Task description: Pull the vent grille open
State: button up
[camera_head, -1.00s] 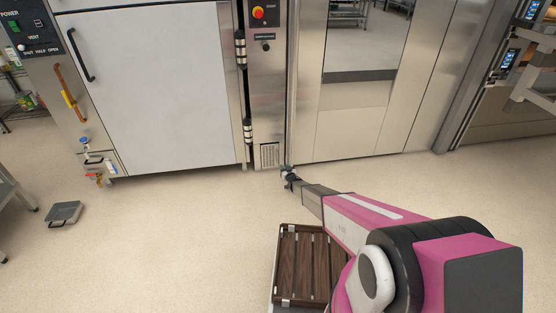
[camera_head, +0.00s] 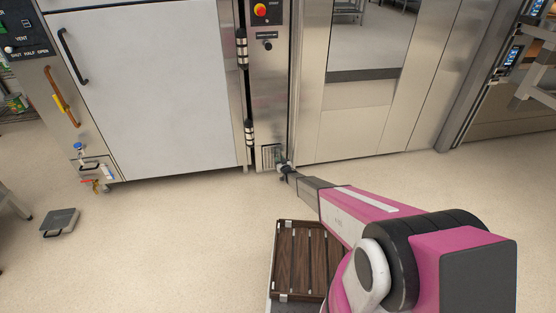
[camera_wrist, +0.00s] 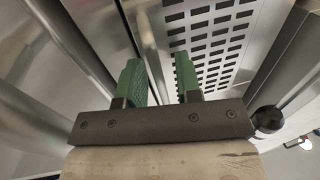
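The vent grille (camera_head: 268,156) is a small slotted panel low on the narrow steel column between the white door and the tall steel door. It looks flush with the column. In the wrist view the grille (camera_wrist: 222,48) fills the upper middle with rows of dark slots. My gripper (camera_head: 282,166) is at the grille's lower right edge. In the wrist view my gripper (camera_wrist: 160,75) has two green fingers apart with a gap between them.
A wooden slatted tray (camera_head: 306,262) is in front of me, below my arm. A grey flat scale-like object (camera_head: 60,222) lies on the floor at left. Valves (camera_head: 90,168) stick out at the white oven's lower left corner. The floor between is clear.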

grip_shut()
jog(key=shift+s, duration=0.1)
